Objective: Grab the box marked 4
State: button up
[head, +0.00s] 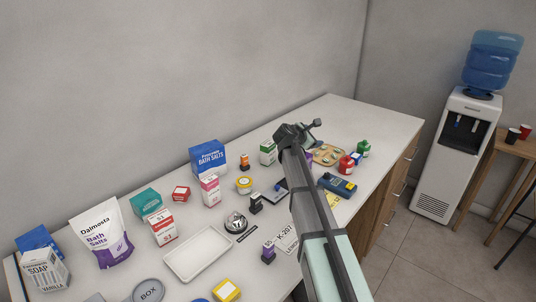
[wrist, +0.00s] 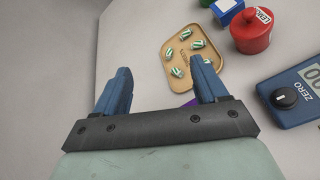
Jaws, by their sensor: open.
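No box with a readable 4 shows in either view; several box labels are too small or turned away to read. My arm hides part of the counter in the head view.
A red lidded pot (wrist: 253,31) and a blue scale (wrist: 295,96) lie right of the wooden tray. The far right counter end is clear.

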aim_at(270, 145)
jog(key=s+a+f+n+y, duration=0.2)
jog(key=a+n, duration=0.5)
jog(key=a, duration=1.6)
jog(key=shift+t+h, duration=0.5)
jog(key=shift+h, duration=0.1)
jog(key=x, duration=1.2)
jog(key=shift+d+f, duration=0.2)
jog(key=shift+f, duration=0.3)
jog(key=shift+c, duration=0.4)
jog(key=c, duration=1)
